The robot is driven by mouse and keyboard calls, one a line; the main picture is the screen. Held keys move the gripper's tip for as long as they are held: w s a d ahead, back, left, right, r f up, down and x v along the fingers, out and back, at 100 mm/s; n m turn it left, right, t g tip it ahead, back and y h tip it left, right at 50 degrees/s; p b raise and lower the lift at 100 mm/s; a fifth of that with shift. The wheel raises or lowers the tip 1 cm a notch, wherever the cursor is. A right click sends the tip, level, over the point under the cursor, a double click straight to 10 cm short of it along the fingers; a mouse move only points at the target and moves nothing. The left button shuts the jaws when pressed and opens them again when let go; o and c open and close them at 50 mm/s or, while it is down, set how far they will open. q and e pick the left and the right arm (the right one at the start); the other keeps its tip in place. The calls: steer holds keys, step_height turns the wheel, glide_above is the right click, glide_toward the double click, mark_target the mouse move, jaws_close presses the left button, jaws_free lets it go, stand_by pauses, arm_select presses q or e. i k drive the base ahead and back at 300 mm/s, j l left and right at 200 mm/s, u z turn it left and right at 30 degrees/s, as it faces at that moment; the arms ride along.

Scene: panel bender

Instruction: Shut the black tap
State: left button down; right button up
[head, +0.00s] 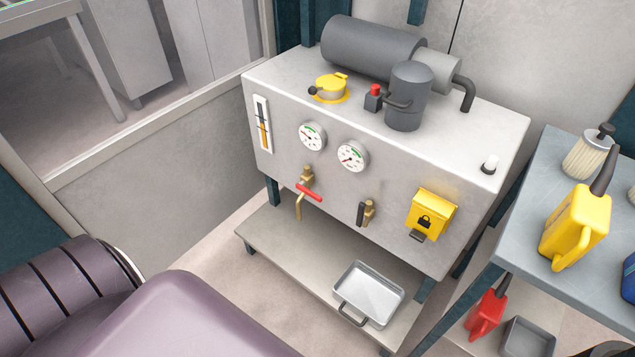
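The black tap (361,214) is on the lower front face of the grey hydraulic unit (395,200). It has a brass body, and its black handle stands upright along the left of the body, roughly in line with it. A red-handled tap (308,191) is on the same face to the left. Its red handle lies slantwise across its brass body, and a brass spout hangs below. Neither of my grippers is in view, so nothing is seen touching the black tap.
A yellow lock box (431,213) is right of the black tap. A metal tray (370,290) sits on the shelf below (290,250). A side table (545,190) with a yellow jug (576,228) stands at the right. The space before the taps looks clear.

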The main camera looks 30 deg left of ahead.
mark_target(360, 220)
steer(key=u, duration=0.7)
